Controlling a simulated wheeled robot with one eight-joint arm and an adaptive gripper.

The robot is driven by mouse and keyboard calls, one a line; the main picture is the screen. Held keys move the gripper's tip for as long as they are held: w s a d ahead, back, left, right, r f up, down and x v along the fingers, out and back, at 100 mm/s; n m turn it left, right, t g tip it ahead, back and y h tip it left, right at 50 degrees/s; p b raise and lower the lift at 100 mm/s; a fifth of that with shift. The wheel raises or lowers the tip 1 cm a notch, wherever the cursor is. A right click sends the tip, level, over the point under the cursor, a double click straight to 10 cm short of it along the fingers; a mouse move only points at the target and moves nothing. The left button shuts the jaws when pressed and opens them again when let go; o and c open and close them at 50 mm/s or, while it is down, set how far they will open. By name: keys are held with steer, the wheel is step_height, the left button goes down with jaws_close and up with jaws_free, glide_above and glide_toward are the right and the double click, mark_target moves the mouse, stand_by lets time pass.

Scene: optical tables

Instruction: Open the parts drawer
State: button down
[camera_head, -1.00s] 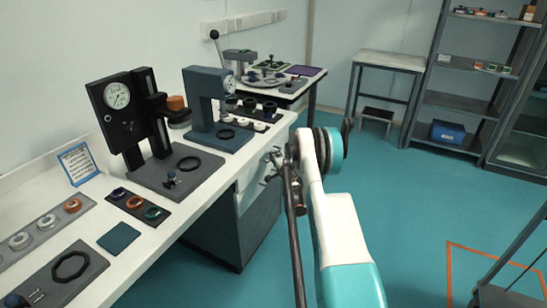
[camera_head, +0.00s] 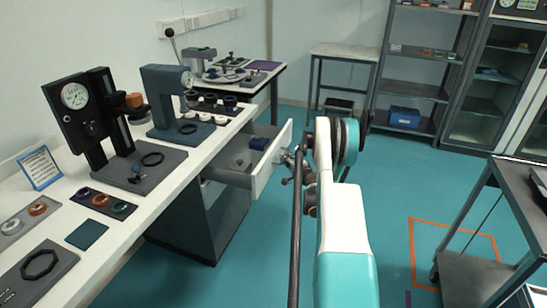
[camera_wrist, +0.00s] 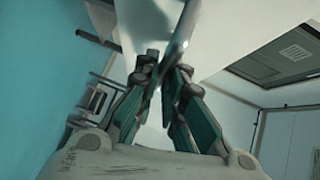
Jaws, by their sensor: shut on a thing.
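The parts drawer (camera_head: 272,168) is pulled well out from under the white bench. Its front is white and its inside is grey, with a dark blue item (camera_head: 258,143) and small parts in it. My gripper (camera_head: 291,160) is at the outer face of the drawer front, shut on the drawer handle, which the gripper mostly hides. In the wrist view my gripper's green-padded fingers (camera_wrist: 163,62) are close together against a grey bar, with a pale surface beyond.
The white bench (camera_head: 128,222) carries a dial gauge stand (camera_head: 78,115), a press (camera_head: 165,100) and trays of rings. Its dark cabinet (camera_head: 200,225) stands below. A grey cart (camera_head: 500,262) is at right. Teal floor between is free.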

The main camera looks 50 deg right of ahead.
steer(key=shift+s+d, duration=0.25)
steer(key=shift+s, duration=0.4)
steer(key=shift+s+d, duration=0.2)
steer(key=shift+s, duration=0.4)
steer(key=shift+s+d, duration=0.25)
steer(key=shift+s, duration=0.4)
steer(key=c, duration=1.7)
jaws_free()
steer(key=v, duration=0.7)
steer(key=shift+s+a, duration=0.1)
steer(key=shift+s, duration=0.1)
